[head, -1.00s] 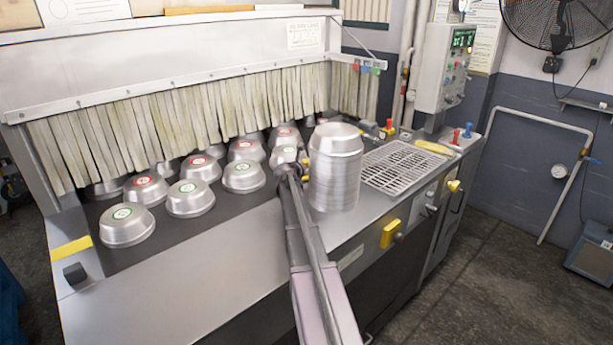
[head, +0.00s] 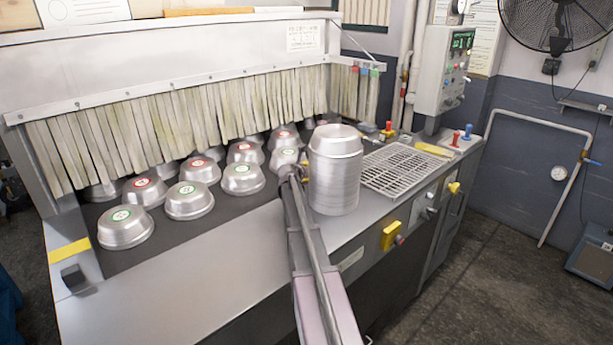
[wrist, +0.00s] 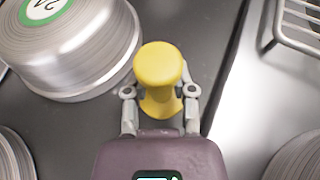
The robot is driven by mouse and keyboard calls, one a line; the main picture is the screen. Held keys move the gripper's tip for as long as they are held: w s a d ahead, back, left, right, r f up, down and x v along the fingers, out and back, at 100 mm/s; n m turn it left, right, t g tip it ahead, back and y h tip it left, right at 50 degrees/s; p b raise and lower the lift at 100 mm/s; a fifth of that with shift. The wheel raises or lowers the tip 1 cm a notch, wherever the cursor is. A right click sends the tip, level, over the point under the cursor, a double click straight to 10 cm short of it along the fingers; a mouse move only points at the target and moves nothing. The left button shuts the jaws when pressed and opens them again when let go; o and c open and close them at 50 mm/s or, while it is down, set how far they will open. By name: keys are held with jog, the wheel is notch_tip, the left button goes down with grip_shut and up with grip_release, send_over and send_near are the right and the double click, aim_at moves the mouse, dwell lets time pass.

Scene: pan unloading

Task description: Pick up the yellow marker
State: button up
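The yellow marker (wrist: 159,66) is a short, upright yellow piece with a round top, a narrow waist and a wider foot. In the wrist view it stands between the two fingers of my gripper (wrist: 160,91), one finger on each side. The fingers are close to its sides. I cannot tell whether they press on it. In the head view my arm reaches over the front edge of the belt, and its end is beside a stack of pans (head: 335,175).
A silver pan with a green label (wrist: 75,50) is close to the left of the marker. A wire rack (wrist: 292,25) is at upper right. Several more upturned pans, such as one in front (head: 125,228), sit on the dark belt before the strip curtain (head: 190,120).

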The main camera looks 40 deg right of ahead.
aim_at(306, 162)
grip_shut()
jog(key=shift+r, duration=0.15)
notch_tip(306, 162, up, 10)
jog(key=p, duration=1)
jog(key=shift+f, duration=0.2)
dwell(0.5)
